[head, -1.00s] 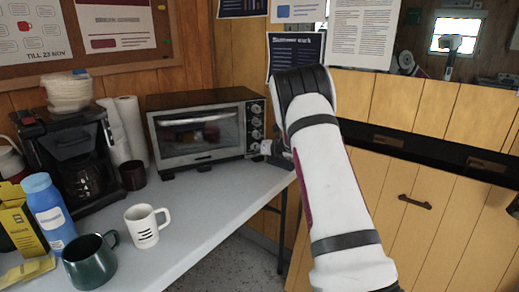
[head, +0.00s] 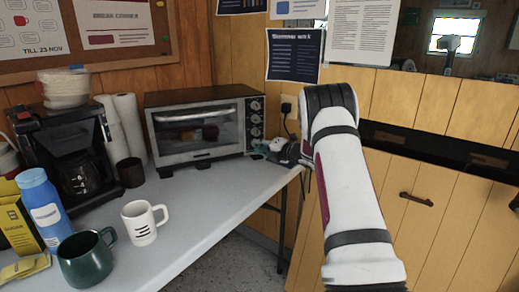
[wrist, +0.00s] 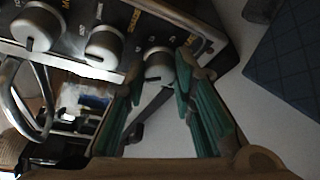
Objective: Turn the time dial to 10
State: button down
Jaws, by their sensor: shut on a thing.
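The toaster oven (head: 200,160) stands on the table, its knobs in a column right of its glass door. In the wrist view, several round grey knobs with dark pointer marks run along the dark panel. The time dial (wrist: 158,68), the knob at the end of the row, sits between the green-padded fingertips of my gripper (wrist: 160,82). The fingers are shut on it. Its scale is too small and partly covered to read. In the head view my gripper (head: 274,148) is at the oven's lower right corner, and the dial there is mostly hidden.
A white mug (head: 140,226), a green mug (head: 84,262), a blue bottle (head: 42,203) and a coffee maker (head: 70,150) stand on the left of the table (head: 200,215). A wall socket (head: 288,108) is right of the oven. The table front before the oven is clear.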

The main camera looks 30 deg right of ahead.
jog(key=m, duration=0.1)
jog(key=m+t+b, duration=0.1)
jog(key=m+y+b, duration=0.1)
jog(key=m, duration=0.1)
jog(key=shift+d+f+t, duration=0.1)
jog(key=shift+f+t, duration=0.15)
jog(key=shift+t, duration=0.05)
jog(key=shift+m+t+b, duration=0.6)
jog(key=shift+m+b, duration=0.45)
jog(key=shift+m, duration=0.75)
jog(key=c, duration=1.3)
grip_release()
jog(key=shift+c, duration=0.2)
jog(key=shift+v, duration=4.05)
jog(key=shift+f, duration=0.1)
